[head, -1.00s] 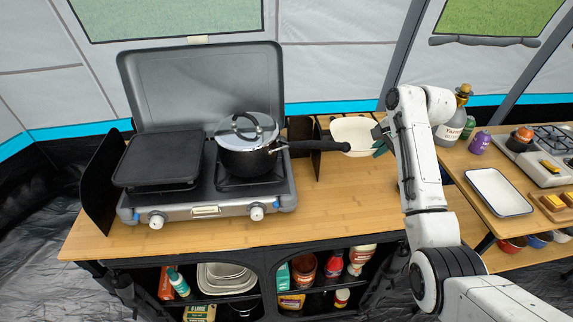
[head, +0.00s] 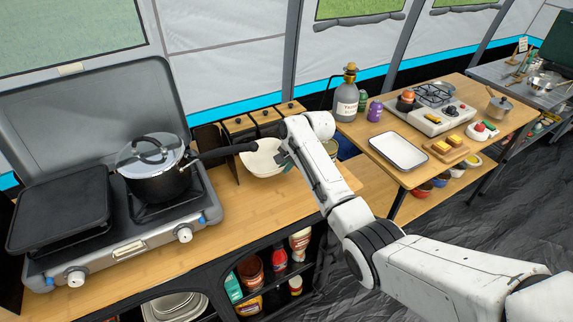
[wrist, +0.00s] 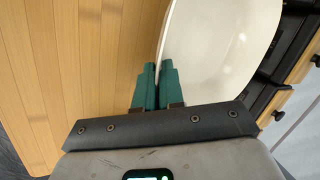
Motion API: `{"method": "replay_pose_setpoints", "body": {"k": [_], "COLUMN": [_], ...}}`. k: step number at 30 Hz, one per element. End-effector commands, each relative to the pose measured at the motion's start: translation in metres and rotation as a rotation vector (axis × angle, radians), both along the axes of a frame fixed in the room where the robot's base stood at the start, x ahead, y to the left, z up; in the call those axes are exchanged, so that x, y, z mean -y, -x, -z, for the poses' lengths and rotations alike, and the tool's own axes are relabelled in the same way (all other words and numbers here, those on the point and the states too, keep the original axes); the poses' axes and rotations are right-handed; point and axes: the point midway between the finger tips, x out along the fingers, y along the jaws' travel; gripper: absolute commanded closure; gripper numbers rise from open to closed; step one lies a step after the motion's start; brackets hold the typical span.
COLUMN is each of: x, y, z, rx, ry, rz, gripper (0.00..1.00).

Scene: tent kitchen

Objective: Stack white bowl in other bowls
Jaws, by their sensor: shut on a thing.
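The white bowl (head: 258,163) is tilted in my gripper, above the right end of the wooden counter and beside the pot's handle tip. My gripper (head: 285,161) is shut on the bowl's rim. In the wrist view, the teal fingers of my gripper (wrist: 158,85) pinch the near edge of the white bowl (wrist: 225,50), and its inside looks empty. Other bowls stand in a row on the low shelf under the right table: a red bowl (head: 424,190), a blue bowl (head: 441,180) and more behind them, partly shaded by the tabletop.
A lidded pot (head: 155,180) on the camp stove (head: 130,245) points its long handle at the bowl. Wooden drawers (head: 240,125) stand behind. The right table holds a white tray (head: 399,151), a bottle (head: 346,103) and a small stove (head: 432,117). Dark floor lies open in front.

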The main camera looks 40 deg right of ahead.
Motion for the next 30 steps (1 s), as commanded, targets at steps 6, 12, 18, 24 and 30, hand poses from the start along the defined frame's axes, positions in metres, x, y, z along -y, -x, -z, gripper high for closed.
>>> {"method": "replay_pose_setpoints", "body": {"k": [6, 12, 18, 24, 30], "x": [0.0, 0.0, 0.0, 0.0, 0.001], "y": [0.0, 0.0, 0.0, 0.0, 0.005], "z": [0.0, 0.002, 0.002, 0.001, -0.014], "rx": [0.001, 0.0, 0.0, 0.0, 0.003], "ry": [0.001, 0.0, 0.0, 0.0, 0.0], "rz": [0.0, 0.0, 0.0, 0.0, 0.0], "gripper": [1.0, 0.82, 0.66, 0.66, 0.66]}}
